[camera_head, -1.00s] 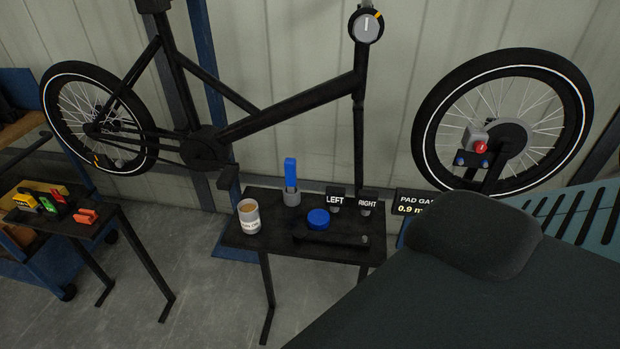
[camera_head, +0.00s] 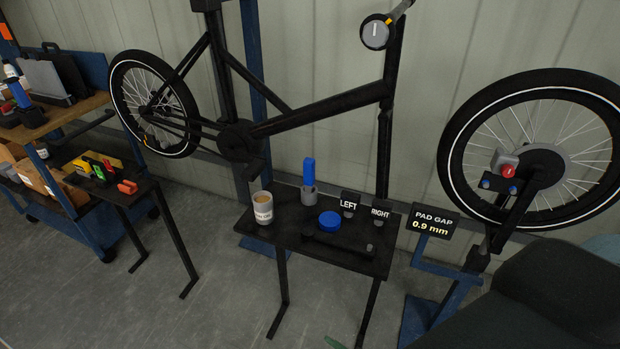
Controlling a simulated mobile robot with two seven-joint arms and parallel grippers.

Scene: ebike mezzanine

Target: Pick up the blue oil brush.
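The blue oil brush appears to be the upright blue handle (camera_head: 309,172) on the small black table (camera_head: 276,238). Its lower end sits in a short grey cup (camera_head: 308,194), so the bristles are hidden. A round blue lid or tin (camera_head: 330,221) lies in front of it to the right, and a labelled light cup (camera_head: 264,208) stands to its left. Neither of my grippers is in view.
Small LEFT (camera_head: 348,204) and RIGHT (camera_head: 380,212) signs stand at the table's right. Behind is a black bike frame (camera_head: 318,114). A PAD GAP display (camera_head: 435,221) stands right. A side table (camera_head: 128,190) and shelf cart (camera_head: 68,113) are left. A large dark shape covers the lower right corner.

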